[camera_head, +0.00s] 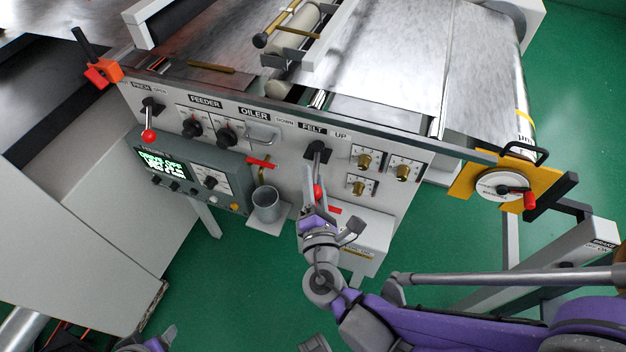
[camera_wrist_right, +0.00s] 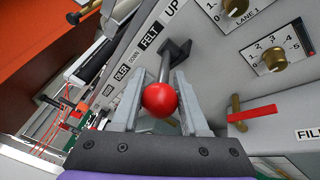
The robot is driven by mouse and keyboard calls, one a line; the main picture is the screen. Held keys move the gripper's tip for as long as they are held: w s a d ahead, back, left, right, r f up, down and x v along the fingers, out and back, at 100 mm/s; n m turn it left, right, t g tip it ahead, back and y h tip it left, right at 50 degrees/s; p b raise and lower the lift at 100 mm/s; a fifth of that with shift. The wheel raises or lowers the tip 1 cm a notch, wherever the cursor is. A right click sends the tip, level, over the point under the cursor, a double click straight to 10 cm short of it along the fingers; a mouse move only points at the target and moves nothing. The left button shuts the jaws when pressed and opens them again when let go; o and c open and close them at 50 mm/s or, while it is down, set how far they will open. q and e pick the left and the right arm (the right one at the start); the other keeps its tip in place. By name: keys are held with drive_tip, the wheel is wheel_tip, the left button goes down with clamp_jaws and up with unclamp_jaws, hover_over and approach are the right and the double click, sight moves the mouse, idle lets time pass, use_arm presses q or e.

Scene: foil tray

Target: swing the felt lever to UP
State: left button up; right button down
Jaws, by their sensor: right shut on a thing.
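The felt lever has a black pivot (camera_head: 318,150), a grey stem and a red knob (camera_head: 318,190). It hangs nearly straight down from the panel, below the FELT label (camera_head: 312,128), with DOWN to the left and UP to the right. My right gripper (camera_head: 314,190) is shut on the lever near its knob. In the right wrist view the red knob (camera_wrist_right: 160,99) sits between the two fingers, with the stem running up to the pivot. A bit of my left gripper (camera_head: 160,339) shows at the bottom left edge; its jaws are not clear.
The panel (camera_head: 230,150) also carries the PINCH lever (camera_head: 149,134), FEEDER and OILER knobs, and brass dials (camera_head: 364,160) right of the felt lever. A grey cup (camera_head: 266,204) stands on a small shelf left of my right gripper. A white box (camera_head: 355,240) sits below.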

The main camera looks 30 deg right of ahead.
drive_tip(key=shift+f, duration=0.1)
drive_tip(key=shift+c, duration=2.1)
unclamp_jaws()
drive_tip(key=shift+d, duration=0.15)
